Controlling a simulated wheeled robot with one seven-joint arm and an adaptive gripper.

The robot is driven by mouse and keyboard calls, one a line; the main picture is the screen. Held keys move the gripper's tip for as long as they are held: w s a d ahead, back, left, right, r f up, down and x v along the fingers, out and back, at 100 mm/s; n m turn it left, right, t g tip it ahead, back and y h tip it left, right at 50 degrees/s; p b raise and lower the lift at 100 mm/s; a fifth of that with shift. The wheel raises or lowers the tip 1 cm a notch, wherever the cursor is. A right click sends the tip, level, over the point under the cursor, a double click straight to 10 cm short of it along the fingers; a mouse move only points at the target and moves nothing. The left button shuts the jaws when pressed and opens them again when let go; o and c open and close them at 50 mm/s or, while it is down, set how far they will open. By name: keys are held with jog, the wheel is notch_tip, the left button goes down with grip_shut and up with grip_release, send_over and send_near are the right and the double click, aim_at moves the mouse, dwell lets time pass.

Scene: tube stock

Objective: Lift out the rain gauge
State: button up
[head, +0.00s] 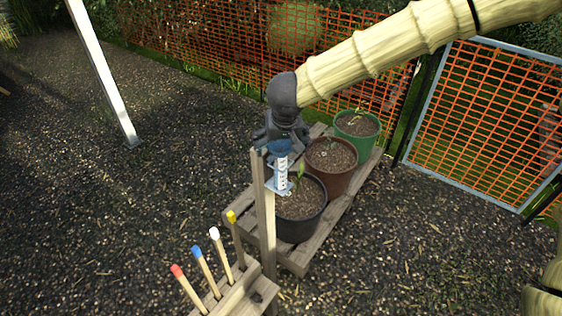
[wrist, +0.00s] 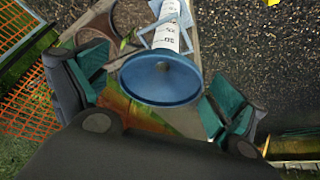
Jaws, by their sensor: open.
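The rain gauge (head: 282,171) is a slim white tube with dark markings and a wide blue top. It stands upright in a pale bracket (head: 272,187) on a wooden post (head: 265,215). My gripper (head: 281,138) is just above it, pointing down, and partly hides the blue top. In the wrist view the gauge's round blue top (wrist: 160,80) lies between the two open, teal-padded fingers of my gripper (wrist: 158,92). A gap shows on each side of the rim. The tube runs away through the bracket frame (wrist: 146,38); its lower end is out of view.
A wooden pallet bench (head: 332,220) behind the post carries a black pot (head: 300,222), a brown pot (head: 330,178) and a green pot (head: 357,134). A wooden rack (head: 248,289) with several colour-tipped sticks stands in front. Orange mesh fencing (head: 480,120) is behind; gravel lies left.

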jog(key=c, duration=1.5)
